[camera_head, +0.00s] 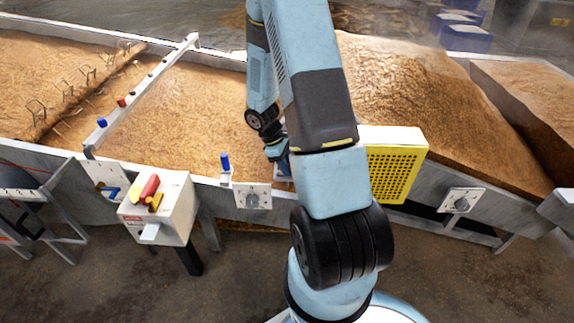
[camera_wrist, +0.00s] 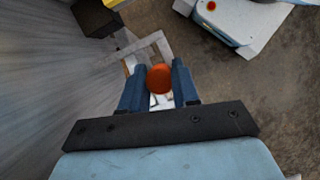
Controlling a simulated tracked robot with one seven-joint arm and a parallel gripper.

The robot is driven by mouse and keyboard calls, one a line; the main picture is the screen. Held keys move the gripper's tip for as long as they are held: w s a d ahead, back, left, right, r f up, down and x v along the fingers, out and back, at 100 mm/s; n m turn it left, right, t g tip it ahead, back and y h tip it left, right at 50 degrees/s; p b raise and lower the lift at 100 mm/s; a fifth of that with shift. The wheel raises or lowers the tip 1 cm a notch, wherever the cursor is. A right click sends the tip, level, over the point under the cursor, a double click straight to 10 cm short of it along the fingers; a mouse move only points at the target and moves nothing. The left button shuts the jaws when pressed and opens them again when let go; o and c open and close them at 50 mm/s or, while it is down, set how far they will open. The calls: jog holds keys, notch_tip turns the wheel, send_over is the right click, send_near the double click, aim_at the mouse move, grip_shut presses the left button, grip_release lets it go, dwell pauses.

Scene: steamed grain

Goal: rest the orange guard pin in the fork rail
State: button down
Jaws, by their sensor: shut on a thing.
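The orange guard pin (camera_wrist: 159,77) shows in the wrist view as a round orange-red end between the two blue fingers of my gripper (camera_wrist: 157,67). The fingers are shut on it. A pale grey bracket (camera_wrist: 152,43) lies just beyond the pin in that view; I cannot tell whether it is the fork rail or whether the pin touches it. In the head view my arm hides the pin and most of my gripper near the trough's front wall. A long pale rail (camera_head: 146,88) with small blue, red and dark pieces crosses the grain at the left.
A white box with a yellow perforated face (camera_head: 395,172) stands close right of my arm. A small blue peg (camera_head: 225,163) stands on the trough's front edge. A white control box (camera_head: 170,218) with red and yellow pieces is at the left. A dark box (camera_wrist: 96,19) shows in the wrist view.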

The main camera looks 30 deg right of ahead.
jog(key=c, duration=0.8)
grip_release()
jog(key=shift+o, duration=0.2)
jog(key=v, duration=1.3)
jog(key=shift+w+r, duration=0.15)
jog(key=shift+r, duration=0.2)
jog(key=shift+a, duration=0.1)
jog(key=s+a+r+m+t, duration=0.2)
jog(key=s+a+r, duration=0.15)
jog(key=r, duration=0.55)
jog(key=s+a+r+m+t, duration=0.2)
jog(key=s+r, duration=0.2)
jog(key=r, duration=0.6)
jog(key=s+a+r+m+t+y, duration=0.1)
jog(key=s+a+r+m+t, duration=0.1)
jog(key=s, duration=0.5)
jog(key=s+a+r+m+t+y, duration=0.2)
jog(key=s+a+r+t, duration=0.1)
jog(key=s+r, duration=0.4)
jog(key=shift+a+r, duration=0.25)
jog(key=shift+a, duration=0.4)
